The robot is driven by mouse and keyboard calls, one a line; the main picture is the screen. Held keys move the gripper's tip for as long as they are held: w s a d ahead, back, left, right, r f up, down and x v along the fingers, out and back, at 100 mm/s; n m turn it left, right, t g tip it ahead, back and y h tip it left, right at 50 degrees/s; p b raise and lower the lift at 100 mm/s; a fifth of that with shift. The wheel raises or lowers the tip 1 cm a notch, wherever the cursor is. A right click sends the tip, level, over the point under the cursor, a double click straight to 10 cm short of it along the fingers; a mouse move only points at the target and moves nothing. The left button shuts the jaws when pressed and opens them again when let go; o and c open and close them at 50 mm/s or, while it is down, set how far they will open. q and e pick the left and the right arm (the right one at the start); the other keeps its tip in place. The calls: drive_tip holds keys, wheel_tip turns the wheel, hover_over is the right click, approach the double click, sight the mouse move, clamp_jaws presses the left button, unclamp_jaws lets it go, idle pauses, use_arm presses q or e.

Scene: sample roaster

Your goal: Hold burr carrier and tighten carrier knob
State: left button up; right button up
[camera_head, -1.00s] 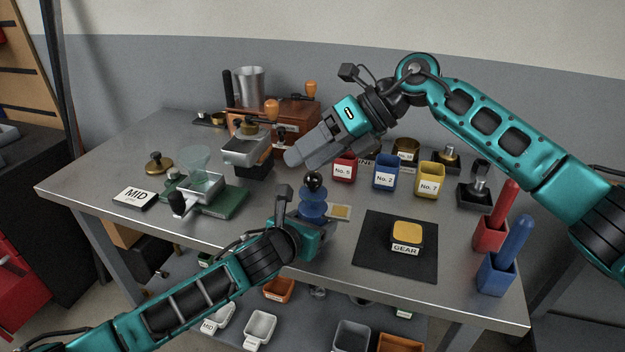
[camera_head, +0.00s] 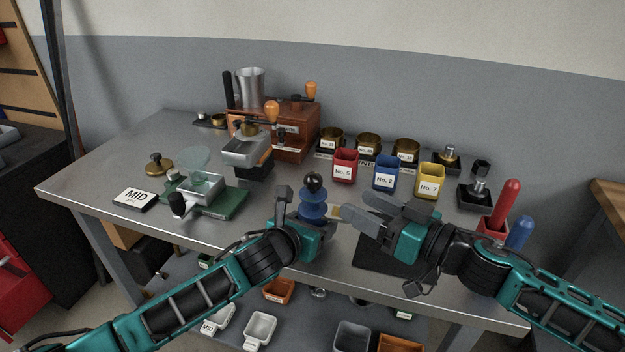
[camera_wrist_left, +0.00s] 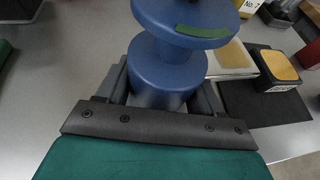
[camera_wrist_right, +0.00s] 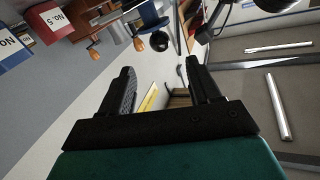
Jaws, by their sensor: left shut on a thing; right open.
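The burr carrier is a blue stacked-disc body (camera_head: 313,207) with a round black carrier knob (camera_head: 313,181) on top. It stands upright at the table's front edge. My left gripper (camera_head: 307,222) is shut on its lower part; the blue body fills the space between the fingers in the left wrist view (camera_wrist_left: 168,72). The knob is out of that view. My right gripper (camera_head: 352,206) is open and empty, just right of the carrier, with its fingers pointing left towards it and lying lower than the knob. The right wrist view shows its two spread fingers (camera_wrist_right: 160,80).
A small pale tile (camera_head: 336,211) lies beside the carrier. A dark mat (camera_head: 375,262) is mostly under my right arm, which hides the GEAR block in the head view. Red (camera_head: 345,167), blue (camera_head: 385,173) and yellow (camera_head: 429,181) bins stand behind. A green-based scale (camera_head: 232,204) is left.

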sight(321, 185)
drive_tip(key=x, duration=1.1)
drive_tip(key=shift+w+a, duration=0.2)
drive_tip(key=shift+a, duration=0.15)
drive_tip(key=c, duration=1)
